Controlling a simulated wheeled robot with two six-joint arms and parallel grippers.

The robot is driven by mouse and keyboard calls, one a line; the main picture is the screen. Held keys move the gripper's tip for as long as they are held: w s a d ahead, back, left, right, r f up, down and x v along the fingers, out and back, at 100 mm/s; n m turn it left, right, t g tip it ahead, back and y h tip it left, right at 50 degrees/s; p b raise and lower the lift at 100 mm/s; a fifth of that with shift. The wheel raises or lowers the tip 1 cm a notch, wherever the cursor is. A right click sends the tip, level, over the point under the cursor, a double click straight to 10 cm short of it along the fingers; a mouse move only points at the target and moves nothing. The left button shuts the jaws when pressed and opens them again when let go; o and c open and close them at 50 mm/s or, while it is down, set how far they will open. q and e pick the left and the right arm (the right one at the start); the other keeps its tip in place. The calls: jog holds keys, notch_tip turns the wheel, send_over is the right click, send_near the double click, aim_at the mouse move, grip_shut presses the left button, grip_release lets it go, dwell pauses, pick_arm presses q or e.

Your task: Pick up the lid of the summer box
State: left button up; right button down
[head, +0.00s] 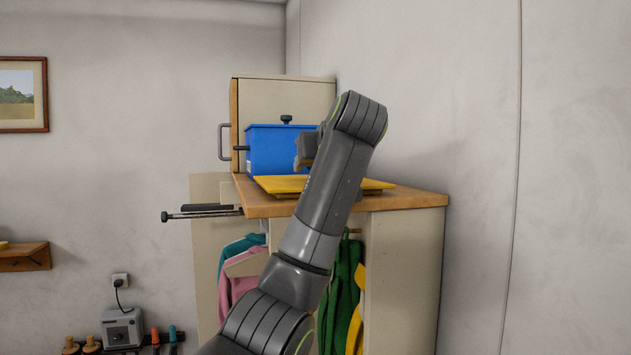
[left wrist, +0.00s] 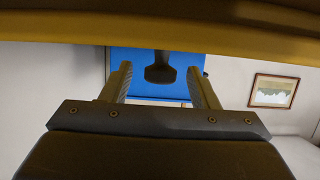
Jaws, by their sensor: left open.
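A blue box (head: 272,150) stands on the wooden top of a cabinet, with a dark knob (head: 286,119) above its top edge and a dark handle (head: 240,148) on its left side. No label is legible, so I cannot tell which box is the summer one. My left gripper (head: 301,152) is open in front of the box's right part, above a yellow board. In the left wrist view, a dark knob-shaped handle (left wrist: 160,70) shows between the open fingers against the blue (left wrist: 140,88). I cannot tell whether they touch. My right gripper is not in view.
The flat yellow board (head: 280,185) lies on the cabinet top (head: 415,199), partly behind my arm. A cabinet door (head: 290,95) with a grey handle stands behind the box. A dark rod (head: 200,213) sticks out left. The right wall is close.

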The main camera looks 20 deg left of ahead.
pick_arm(q)
jog(key=c, duration=1.1)
jog(key=shift+r, duration=0.1)
